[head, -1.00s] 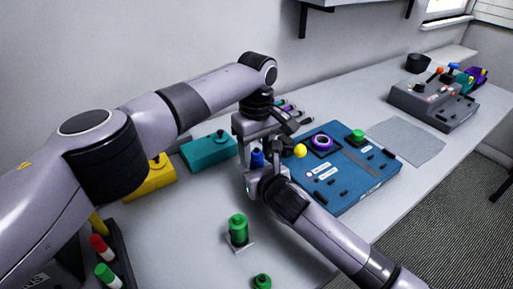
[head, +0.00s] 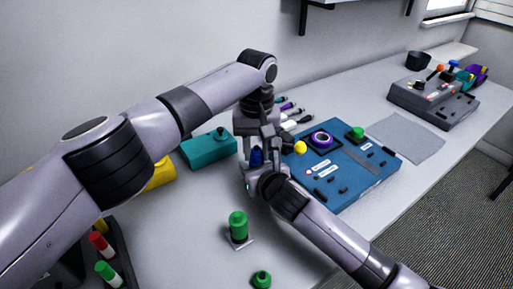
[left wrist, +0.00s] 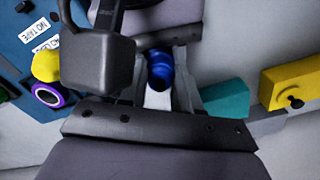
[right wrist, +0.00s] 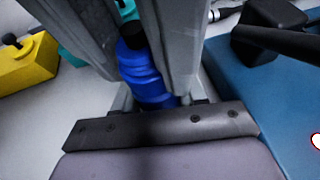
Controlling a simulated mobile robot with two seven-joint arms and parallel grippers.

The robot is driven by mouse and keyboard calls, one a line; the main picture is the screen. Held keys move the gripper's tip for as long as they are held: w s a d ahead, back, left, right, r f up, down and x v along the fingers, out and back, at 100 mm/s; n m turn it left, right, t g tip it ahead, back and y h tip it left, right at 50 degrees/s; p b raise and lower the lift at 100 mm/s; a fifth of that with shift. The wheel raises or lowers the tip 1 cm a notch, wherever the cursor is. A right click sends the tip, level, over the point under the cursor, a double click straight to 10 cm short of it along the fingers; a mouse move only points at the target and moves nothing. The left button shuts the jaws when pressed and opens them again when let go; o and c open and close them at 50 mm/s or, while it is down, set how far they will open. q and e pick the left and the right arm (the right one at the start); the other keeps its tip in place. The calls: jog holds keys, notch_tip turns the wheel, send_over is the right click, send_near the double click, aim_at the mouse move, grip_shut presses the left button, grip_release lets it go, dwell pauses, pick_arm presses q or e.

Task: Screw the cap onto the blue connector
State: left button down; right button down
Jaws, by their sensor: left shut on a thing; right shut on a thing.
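My left gripper (head: 256,145) points down from above at the blue connector (head: 257,157). My right gripper (head: 258,172) reaches in from the lower right at the same spot, its fingers shut around the connector's blue body. In the right wrist view the ribbed blue connector (right wrist: 148,78) stands between grey fingers, with a dark section above the blue. It also shows in the left wrist view (left wrist: 159,72). The left fingers are closed at its top. The cap cannot be made out separately; the fingers hide that end, so I cannot tell how it is seated.
A blue panel box (head: 345,185) with a purple ring and yellow ball lies close right. A teal box (head: 208,150) and a yellow box (head: 160,176) stand left. A green connector (head: 238,226) and green cap (head: 262,279) are in front. A grey mat (head: 405,139) lies right.

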pick_arm(q)
jog(key=c, duration=0.8)
grip_release()
jog(key=shift+r, duration=2.25)
jog(key=shift+c, duration=0.4)
jog(key=r+n, duration=0.1)
jog(key=n, duration=0.1)
jog(key=shift+r+n, duration=0.2)
jog(key=shift+n, duration=0.1)
notch_tip(320, 180, up, 2)
jog(key=n, duration=0.4)
